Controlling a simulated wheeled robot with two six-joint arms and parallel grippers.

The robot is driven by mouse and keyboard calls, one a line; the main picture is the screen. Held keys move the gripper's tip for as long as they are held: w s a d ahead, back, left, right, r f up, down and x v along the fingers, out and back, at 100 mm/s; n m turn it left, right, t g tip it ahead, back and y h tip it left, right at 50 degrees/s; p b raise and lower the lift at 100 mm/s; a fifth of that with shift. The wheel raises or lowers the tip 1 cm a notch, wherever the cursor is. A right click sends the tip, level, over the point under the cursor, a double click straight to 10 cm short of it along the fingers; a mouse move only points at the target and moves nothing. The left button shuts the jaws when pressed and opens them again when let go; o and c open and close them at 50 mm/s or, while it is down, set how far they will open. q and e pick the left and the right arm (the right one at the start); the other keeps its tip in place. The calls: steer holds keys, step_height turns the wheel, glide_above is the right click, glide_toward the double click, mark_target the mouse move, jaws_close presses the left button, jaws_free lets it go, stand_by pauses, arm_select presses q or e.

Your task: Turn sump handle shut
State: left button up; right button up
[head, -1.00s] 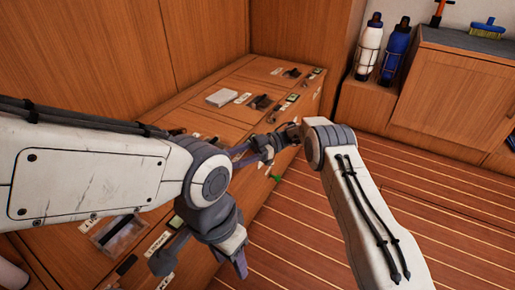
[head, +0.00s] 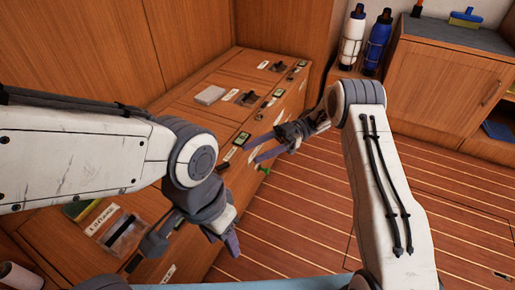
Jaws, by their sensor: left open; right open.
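A small green handle (head: 264,169) sticks out from the front face of the wooden bench (head: 215,118). The labels are too small to read, so I cannot tell which handle is the sump one. My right gripper (head: 256,150) is open and empty, just above the green handle in the picture, by the bench's front edge. My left gripper (head: 192,243) is open and empty, lower and nearer, over the near part of the bench front. My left arm hides part of the bench top.
The bench top holds a pale block (head: 209,95), black switches (head: 247,98) and a clear-lidded box (head: 124,235). A white bottle (head: 352,37) and a blue bottle (head: 377,42) stand in racks at the back. The striped floor (head: 310,215) right of the bench is open.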

steer(key=c, duration=0.6)
steer(key=shift+f+y, duration=0.15)
steer(key=shift+y, duration=0.15)
jaws_close()
steer(key=s+d+f+n+t+y+p, duration=0.25)
steer(key=d+f+n+t+p, duration=0.25)
steer(key=f+n+t, duration=0.55)
steer(key=w+a+m+t+h+b, duration=0.1)
steer(key=w+a+t+b, duration=0.2)
steer(key=a, duration=0.9)
steer(key=shift+w+f+b, duration=0.3)
steer(key=shift+w+b, duration=0.2)
steer(key=shift+w, duration=0.45)
